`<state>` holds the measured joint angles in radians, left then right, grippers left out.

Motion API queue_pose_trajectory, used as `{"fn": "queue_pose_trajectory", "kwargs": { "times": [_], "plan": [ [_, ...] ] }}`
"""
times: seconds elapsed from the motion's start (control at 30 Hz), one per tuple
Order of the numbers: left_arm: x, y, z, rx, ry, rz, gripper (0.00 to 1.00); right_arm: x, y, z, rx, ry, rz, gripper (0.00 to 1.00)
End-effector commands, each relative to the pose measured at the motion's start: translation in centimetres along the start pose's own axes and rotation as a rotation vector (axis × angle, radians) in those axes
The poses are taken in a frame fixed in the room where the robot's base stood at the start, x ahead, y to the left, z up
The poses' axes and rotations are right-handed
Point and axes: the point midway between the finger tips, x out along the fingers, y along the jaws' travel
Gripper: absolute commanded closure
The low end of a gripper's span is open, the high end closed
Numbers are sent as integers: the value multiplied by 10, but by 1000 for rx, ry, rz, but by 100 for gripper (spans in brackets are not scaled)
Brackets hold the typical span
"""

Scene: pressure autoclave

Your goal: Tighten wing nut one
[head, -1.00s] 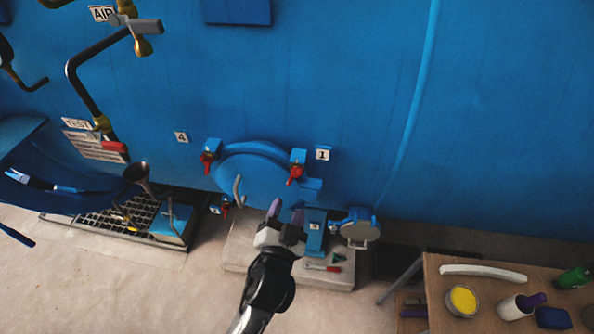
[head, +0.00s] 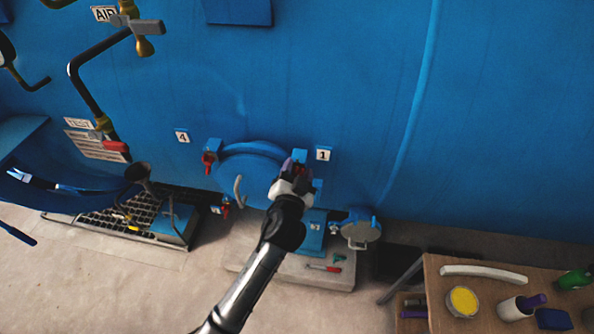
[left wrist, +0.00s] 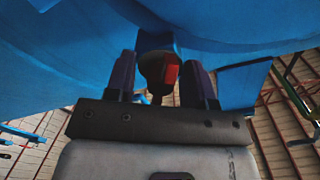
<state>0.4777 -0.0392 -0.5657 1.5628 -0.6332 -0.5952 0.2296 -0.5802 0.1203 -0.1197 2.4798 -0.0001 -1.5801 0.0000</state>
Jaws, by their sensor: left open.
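Wing nut one is the red nut (head: 301,169) beside the label 1 (head: 323,154), at the upper right of the round blue hatch (head: 255,172). In the head view my left gripper (head: 293,172) is in front of it and hides most of it. In the left wrist view the red nut (left wrist: 171,75) with a dark round base shows between the two purple-dark fingers of my left gripper (left wrist: 162,82). The fingers are open, one on each side of the nut, with gaps visible. My right gripper is in neither view.
Another red wing nut (head: 209,158) sits at the hatch's upper left near the label 4 (head: 182,136), and one (head: 225,206) lower left. A curved handle (head: 238,188) stands out from the hatch. A wooden table (head: 440,318) with tools is at the lower right.

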Motion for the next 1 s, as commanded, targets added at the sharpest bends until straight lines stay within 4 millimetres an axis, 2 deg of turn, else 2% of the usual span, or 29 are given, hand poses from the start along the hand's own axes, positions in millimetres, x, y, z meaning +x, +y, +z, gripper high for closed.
{"fn": "queue_pose_trajectory", "kwargs": {
  "times": [0.2, 0.7, 1.0],
  "plan": [
    [0, 0, 0, 0, 0, 0, 51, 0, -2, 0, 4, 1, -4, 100],
    [0, 0, 0, 1, 0, 0, 99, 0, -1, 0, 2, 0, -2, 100],
    [0, 0, 0, 44, -1, 1, 100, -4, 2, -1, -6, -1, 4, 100]
  ]
}}
